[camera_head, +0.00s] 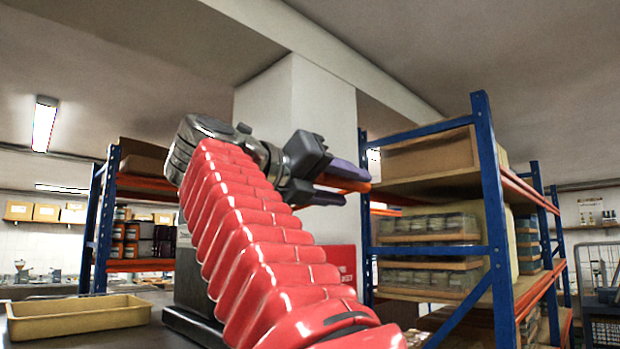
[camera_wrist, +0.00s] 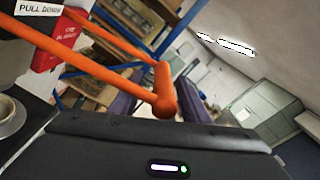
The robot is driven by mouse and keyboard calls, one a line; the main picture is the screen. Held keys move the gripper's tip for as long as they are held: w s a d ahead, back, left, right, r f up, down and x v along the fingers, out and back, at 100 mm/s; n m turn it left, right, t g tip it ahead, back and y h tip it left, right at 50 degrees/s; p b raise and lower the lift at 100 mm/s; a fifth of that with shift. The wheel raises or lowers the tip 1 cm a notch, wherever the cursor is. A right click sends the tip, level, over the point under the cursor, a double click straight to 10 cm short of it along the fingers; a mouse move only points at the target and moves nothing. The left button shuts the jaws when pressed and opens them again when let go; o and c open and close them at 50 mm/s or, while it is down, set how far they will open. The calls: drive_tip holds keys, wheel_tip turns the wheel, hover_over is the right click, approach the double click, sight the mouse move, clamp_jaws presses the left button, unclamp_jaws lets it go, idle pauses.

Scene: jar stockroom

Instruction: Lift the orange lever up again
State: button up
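The orange lever (camera_wrist: 163,88) shows in the wrist view as two bars coming from the upper left, joined by a thick crossbar. A small part of the lever (camera_head: 342,184) shows in the head view at my gripper. My gripper (camera_head: 338,184) is raised, with one dark purple finger above the orange part and one below it. In the wrist view my gripper (camera_wrist: 156,107) has its fingers apart, with the crossbar between them. A gap shows at the left finger; contact at the right finger is unclear. My red arm hides most of the lever's machine in the head view.
A "PULL DOWN" label (camera_wrist: 38,8) and a red sign (camera_wrist: 60,42) are at the wrist view's upper left. A cup (camera_wrist: 10,118) stands at its left edge. A yellow tray (camera_head: 75,318) lies at left. A blue-framed shelf (camera_head: 487,180) stands at right.

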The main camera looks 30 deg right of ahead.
drive_tip(key=s+a, duration=0.2)
drive_tip(key=a, duration=1.1)
drive_tip(key=shift+s+r, duration=0.2)
drive_tip(key=shift+s, duration=0.05)
drive_tip(key=shift+a, duration=0.1)
